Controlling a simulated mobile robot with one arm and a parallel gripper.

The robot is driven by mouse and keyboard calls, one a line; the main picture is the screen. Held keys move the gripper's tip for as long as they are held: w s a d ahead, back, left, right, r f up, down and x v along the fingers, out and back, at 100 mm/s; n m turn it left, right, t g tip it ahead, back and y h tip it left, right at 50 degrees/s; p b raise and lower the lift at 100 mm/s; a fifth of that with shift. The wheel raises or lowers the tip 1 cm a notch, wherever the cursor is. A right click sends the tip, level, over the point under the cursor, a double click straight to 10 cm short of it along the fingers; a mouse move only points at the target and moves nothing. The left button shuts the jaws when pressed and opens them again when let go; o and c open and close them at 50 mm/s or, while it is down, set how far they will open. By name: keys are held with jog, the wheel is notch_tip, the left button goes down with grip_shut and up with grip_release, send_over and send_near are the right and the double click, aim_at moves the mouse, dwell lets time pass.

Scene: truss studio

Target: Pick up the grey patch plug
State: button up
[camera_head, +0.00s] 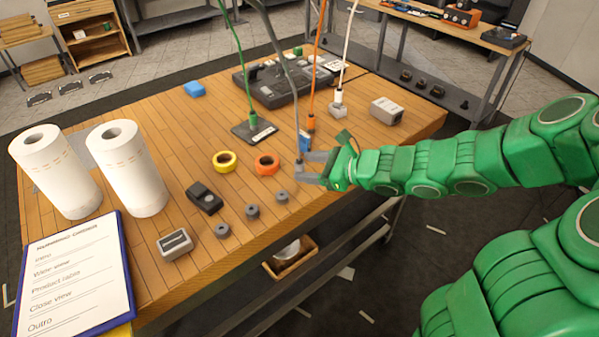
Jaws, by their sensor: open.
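A grey cable hangs from above and runs down to the grey patch plug (299,161), a small dark end beside my fingertips. My gripper (303,168) is open at the end of my green arm, reaching in from the right above the table. Its two grey fingers point left, and the plug is at or just between their tips. I cannot tell whether they touch it. An orange cable ends in an orange plug (311,122), a white cable in a white plug (338,97), and a green cable in a green plug (253,121).
A small blue item (305,143) is right behind the grey plug. Orange tape (267,163), yellow tape (224,161) and several grey knobs lie left of my gripper on the wooden table (300,215). A dark mixer (285,85) stands at the back; two paper rolls stand left.

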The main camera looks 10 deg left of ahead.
aim_at(303, 170)
jog(key=f+m, duration=0.1)
jog(key=w+d+f+m, duration=0.1)
jog(key=w+f+m+t, duration=0.1)
jog(key=f, duration=0.1)
jog(key=shift+w+d, duration=0.25)
jog(key=shift+d, duration=0.1)
jog(key=shift+h, duration=0.3)
jog(key=shift+r+x, duration=0.15)
jog(key=shift+x, duration=1.75)
jog(key=shift+r+x, duration=0.1)
jog(key=shift+x, duration=1.8)
jog(key=shift+w, duration=0.2)
jog(key=shift+r, duration=0.1)
jog(key=c, duration=1)
